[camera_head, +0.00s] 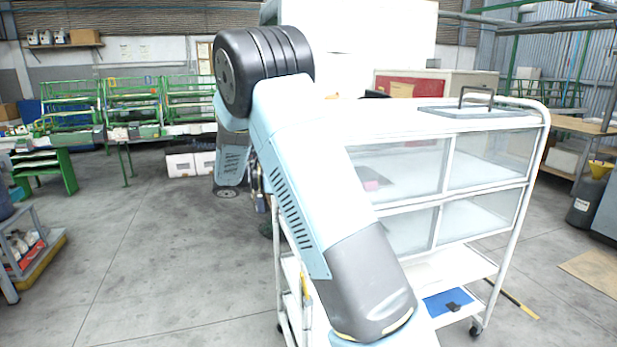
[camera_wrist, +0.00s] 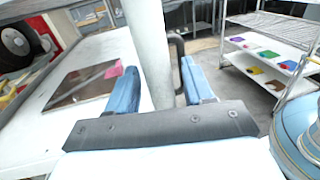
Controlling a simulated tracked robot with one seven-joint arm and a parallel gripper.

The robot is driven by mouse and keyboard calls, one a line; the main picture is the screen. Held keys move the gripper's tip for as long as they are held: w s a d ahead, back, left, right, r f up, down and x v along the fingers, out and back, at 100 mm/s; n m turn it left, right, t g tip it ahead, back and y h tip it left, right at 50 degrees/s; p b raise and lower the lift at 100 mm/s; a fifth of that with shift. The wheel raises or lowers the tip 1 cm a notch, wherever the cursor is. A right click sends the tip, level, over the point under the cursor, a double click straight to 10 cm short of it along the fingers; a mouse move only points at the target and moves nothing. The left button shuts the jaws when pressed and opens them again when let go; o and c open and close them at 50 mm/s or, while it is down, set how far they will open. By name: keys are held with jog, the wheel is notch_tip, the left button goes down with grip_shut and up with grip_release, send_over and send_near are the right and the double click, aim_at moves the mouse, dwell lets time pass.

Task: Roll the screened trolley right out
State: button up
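The screened trolley (camera_head: 533,170) is a white tube-framed cart with clear panels around its middle, at the right in the head view. In the wrist view a white upright post (camera_wrist: 152,50), seemingly part of its frame, stands between the two blue fingers of my gripper (camera_wrist: 160,88). The fingers are apart, with a narrow gap showing beside the post; contact cannot be told. In the head view my arm crosses the trolley's left part and hides my fingertips.
A blue item (camera_head: 447,302) is on the trolley's lower shelf. Another shelved cart (camera_wrist: 270,70) with coloured pieces shows in the wrist view. Green-framed benches (camera_head: 130,105) stand at the back. A step-like stand (camera_head: 28,245) is at far left. Grey floor (camera_head: 140,260) left of the trolley is clear.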

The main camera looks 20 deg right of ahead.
jog(key=v, duration=1.3)
jog(key=shift+w+a, duration=0.2)
jog(key=shift+a, duration=0.15)
jog(key=s+d+r+m+t+y, duration=0.1)
jog(key=s+d+r+m+y, duration=0.3)
jog(key=s, duration=0.4)
jog(key=s+d+r+m+y, duration=0.1)
jog(key=s+d+y, duration=0.4)
jog(key=s+d, duration=0.15)
jog(key=s+a+m+t+y, duration=0.3)
jog(key=s+m+t+y, duration=0.5)
jog(key=s, duration=1.3)
jog(key=shift+s+a+m+t, duration=0.2)
jog(key=shift+m+t, duration=0.4)
jog(key=shift+m, duration=0.4)
